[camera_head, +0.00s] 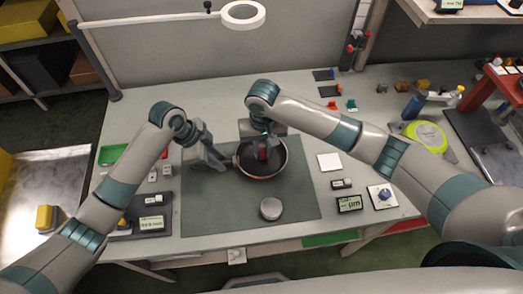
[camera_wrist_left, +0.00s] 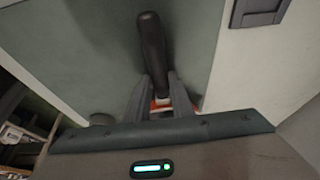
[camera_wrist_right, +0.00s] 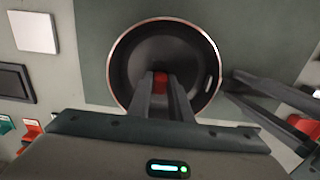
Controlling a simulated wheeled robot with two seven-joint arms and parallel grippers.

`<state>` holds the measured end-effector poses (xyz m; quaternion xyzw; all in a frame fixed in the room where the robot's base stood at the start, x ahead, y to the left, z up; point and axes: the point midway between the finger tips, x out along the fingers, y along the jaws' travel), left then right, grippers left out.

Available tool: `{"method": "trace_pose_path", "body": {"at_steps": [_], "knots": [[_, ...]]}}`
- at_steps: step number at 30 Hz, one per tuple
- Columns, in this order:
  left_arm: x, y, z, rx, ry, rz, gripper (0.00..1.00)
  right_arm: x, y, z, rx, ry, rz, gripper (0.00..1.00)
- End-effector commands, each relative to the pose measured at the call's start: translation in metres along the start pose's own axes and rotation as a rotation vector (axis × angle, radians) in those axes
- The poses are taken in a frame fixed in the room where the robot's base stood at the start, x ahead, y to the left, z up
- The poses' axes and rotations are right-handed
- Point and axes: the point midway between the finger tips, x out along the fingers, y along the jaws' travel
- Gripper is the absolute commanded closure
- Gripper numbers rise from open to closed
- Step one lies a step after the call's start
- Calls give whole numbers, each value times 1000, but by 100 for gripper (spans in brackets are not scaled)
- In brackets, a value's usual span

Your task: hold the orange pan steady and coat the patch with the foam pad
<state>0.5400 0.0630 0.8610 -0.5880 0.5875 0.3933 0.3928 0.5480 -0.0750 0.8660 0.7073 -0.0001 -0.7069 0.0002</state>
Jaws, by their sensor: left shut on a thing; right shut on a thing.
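The pan (camera_head: 280,170) has a dark inside and a copper-orange rim, and lies on the grey-green mat. In the right wrist view the pan (camera_wrist_right: 128,72) shows from above, with a pale mark on its inner right side. My left gripper (camera_head: 228,163) is shut on its black handle (camera_wrist_left: 150,45), with some orange showing between the fingers. My right gripper (camera_wrist_right: 161,92) is shut on a small red piece (camera_wrist_right: 160,82), probably the foam pad's holder, inside the pan. The pad's underside is hidden. I cannot make out the patch for certain.
A grey round tin (camera_head: 271,208) stands on the mat (camera_head: 215,215) in front of the pan. A white square (camera_head: 329,162) and small display boxes (camera_head: 349,204) lie to the right. A magnifier lamp (camera_head: 243,14) hangs at the back.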

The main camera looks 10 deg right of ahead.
Motion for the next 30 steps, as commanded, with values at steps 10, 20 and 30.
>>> {"method": "trace_pose_path", "body": {"at_steps": [10, 20, 30], "knots": [[0, 0, 0, 1, 0, 1, 100, 2, 1, 8, -1, -3, 2, 100], [0, 0, 0, 0, 0, 0, 100, 0, 0, 32, -2, -4, 1, 100], [0, 0, 0, 0, 0, 0, 100, -1, 0, 37, 0, -2, 1, 100]]}}
